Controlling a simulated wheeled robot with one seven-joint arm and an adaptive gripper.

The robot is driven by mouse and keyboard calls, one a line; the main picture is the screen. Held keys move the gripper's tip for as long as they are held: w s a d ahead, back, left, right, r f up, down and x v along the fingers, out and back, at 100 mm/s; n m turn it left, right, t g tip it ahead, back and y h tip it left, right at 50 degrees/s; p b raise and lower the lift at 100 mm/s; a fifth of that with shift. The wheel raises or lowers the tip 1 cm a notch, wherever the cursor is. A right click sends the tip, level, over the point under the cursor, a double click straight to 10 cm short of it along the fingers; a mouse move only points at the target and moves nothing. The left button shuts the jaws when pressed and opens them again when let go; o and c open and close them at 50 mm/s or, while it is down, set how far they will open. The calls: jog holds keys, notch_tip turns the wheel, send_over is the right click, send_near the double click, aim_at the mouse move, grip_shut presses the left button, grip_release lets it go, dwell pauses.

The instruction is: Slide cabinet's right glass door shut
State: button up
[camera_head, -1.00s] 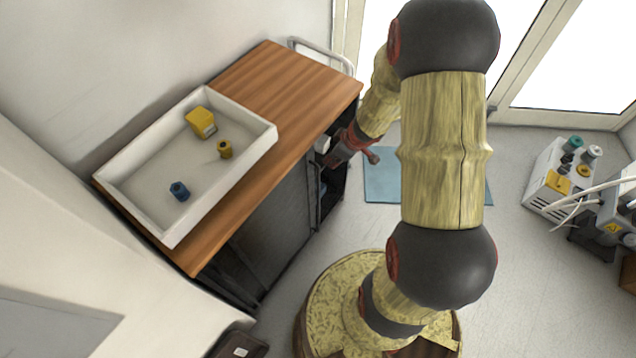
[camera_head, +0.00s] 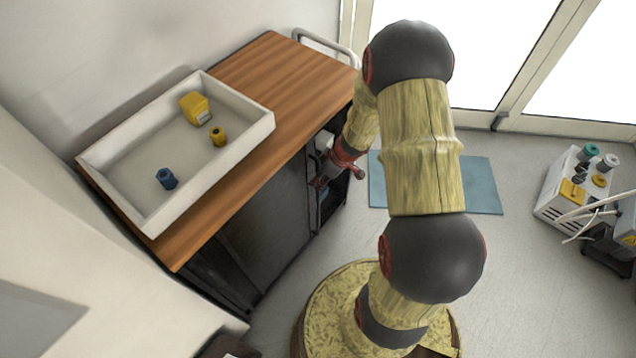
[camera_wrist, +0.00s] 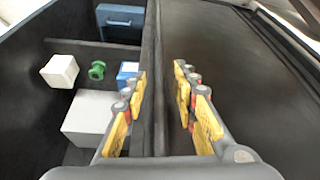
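The cabinet (camera_head: 262,225) has a wooden top and dark glass fronts. In the head view its right end is open, with shelves showing behind my gripper (camera_head: 326,176). In the wrist view a dark glass door panel (camera_wrist: 245,65) fills the right side, and the open compartment (camera_wrist: 25,125) lies on the left. The panel's upright edge (camera_wrist: 155,70) runs between the fingers of my gripper (camera_wrist: 162,88). The yellow-padded fingers stand apart, one on each side of that edge. I cannot tell whether either finger touches it.
Inside the compartment are a white cube (camera_wrist: 60,71), a green part (camera_wrist: 97,70), a blue box (camera_wrist: 127,73) and a larger white box (camera_wrist: 90,115). A white tray (camera_head: 150,222) with small items sits on the cabinet top. A blue mat (camera_head: 480,185) lies on the floor.

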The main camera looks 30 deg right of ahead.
jog(key=shift+b+x, duration=0.3)
jog(key=shift+x, duration=0.5)
jog(key=shift+c, duration=1.3)
jog(key=c, duration=0.4)
grip_shut()
